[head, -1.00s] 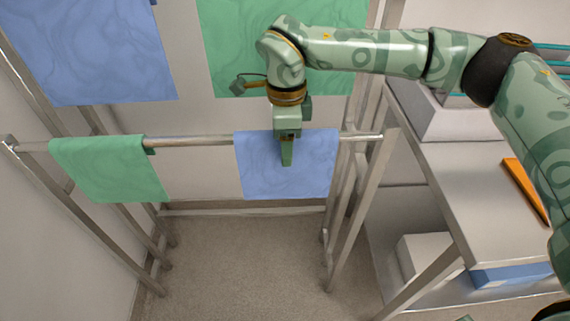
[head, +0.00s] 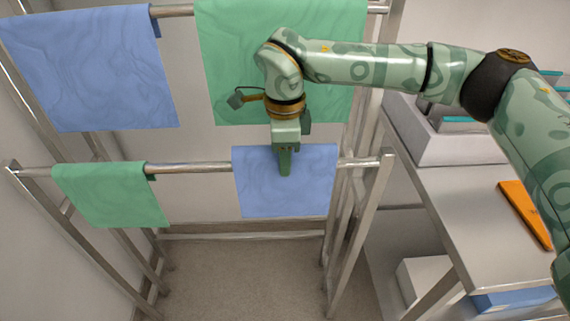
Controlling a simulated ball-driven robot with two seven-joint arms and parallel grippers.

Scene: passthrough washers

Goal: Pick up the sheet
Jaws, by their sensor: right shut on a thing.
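A blue sheet (head: 286,196) hangs over the right part of the lower rail of a metal rack. My right gripper (head: 285,172) comes down from above at the sheet's top edge and is shut on it. The sheet still hangs flat at the rail. A smaller green sheet (head: 110,195) hangs at the left of the same rail. A large blue sheet (head: 90,75) and a large green sheet (head: 228,60) hang from the upper rail. My right arm covers part of the large green one. My left gripper is out of view.
The lower rail (head: 190,168) is bare between its two sheets. A metal table (head: 455,205) stands at the right with an orange object (head: 525,213) on it. A white box (head: 420,278) and a blue item (head: 510,299) are below. The floor (head: 240,275) is clear.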

